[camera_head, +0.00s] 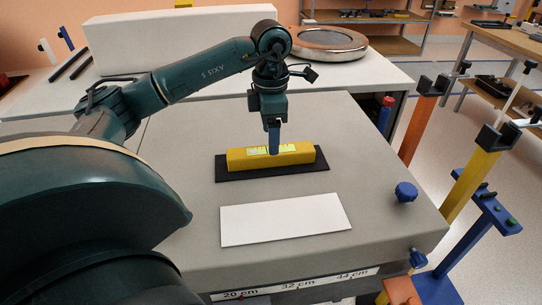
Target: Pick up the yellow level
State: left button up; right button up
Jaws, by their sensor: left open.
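The yellow level (301,153) lies on a black mat (228,174) on the grey table, its long side running left to right. Pale green vial windows show on its top. My left gripper (274,149) points straight down at the middle of the level. Its fingertips overlap the level in the picture; I see one finger clearly, and the other is hidden. The level rests flat on the mat, and I cannot tell whether the fingers touch it. My right gripper is not in view.
A white plate (285,220) lies in front of the mat. A blue knob (405,192) stands at the right of the grey table (185,215). Behind are a long white block (170,38) and a round metal-rimmed disc (328,41). Orange and yellow posts stand beyond the right edge.

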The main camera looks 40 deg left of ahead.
pick_arm(q)
notch_tip(320, 180, down, 4)
jog(key=shift+f+b, duration=0.2)
jog(key=shift+b, duration=0.1)
jog(key=shift+f, duration=0.5)
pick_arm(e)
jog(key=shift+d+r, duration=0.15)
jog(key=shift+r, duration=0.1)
pick_arm(q)
jog(key=shift+c, duration=0.5)
jog(key=c, duration=0.5)
jog(key=shift+r, duration=0.1)
jog(key=c, duration=0.8)
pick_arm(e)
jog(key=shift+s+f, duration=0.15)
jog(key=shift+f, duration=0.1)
